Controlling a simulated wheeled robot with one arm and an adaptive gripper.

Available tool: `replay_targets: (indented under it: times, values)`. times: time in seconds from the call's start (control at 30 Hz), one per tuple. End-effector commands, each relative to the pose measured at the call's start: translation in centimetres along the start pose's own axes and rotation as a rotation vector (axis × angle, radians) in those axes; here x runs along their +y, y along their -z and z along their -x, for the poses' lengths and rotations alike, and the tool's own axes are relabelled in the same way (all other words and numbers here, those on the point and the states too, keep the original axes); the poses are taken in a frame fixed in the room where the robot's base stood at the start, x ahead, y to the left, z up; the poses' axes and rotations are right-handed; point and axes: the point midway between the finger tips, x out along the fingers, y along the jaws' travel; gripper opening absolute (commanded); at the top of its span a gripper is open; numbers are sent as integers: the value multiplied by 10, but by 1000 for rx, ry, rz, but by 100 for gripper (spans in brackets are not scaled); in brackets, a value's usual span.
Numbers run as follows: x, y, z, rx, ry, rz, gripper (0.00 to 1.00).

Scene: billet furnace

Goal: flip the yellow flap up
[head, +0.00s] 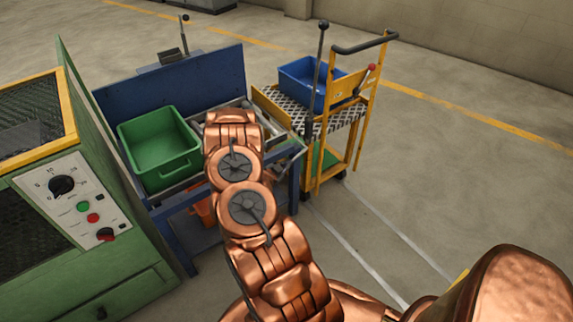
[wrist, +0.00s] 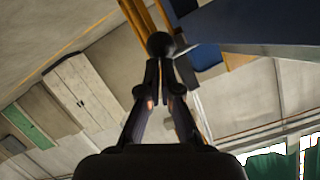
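A yellow panel (head: 270,107), which looks like the flap, lies slanted along the left side of the trolley in the head view, partly behind my arm. I cannot tell its exact tilt. My gripper is hidden or hard to make out past my copper arm in the head view. In the wrist view my gripper (wrist: 158,68) has its dark fingers drawn together at the tips. A black ball knob (wrist: 160,44) shows right at the fingertips. I cannot tell whether it touches them, and nothing is clearly held between them.
The yellow trolley (head: 359,140) carries a blue bin (head: 300,78), a tall black-knobbed lever (head: 317,75) and a red-knobbed lever (head: 367,78). A green crate (head: 160,150) sits on the blue bench (head: 187,208). A green machine (head: 125,288) stands at left. Floor at right is clear.

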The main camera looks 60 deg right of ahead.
Motion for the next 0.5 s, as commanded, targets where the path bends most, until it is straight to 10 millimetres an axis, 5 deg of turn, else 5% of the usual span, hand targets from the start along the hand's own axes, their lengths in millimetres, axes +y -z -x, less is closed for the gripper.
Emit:
replay_targets:
  times: [0.5]
  values:
    - [-5, 27, 28, -2, 1, -1, 0]
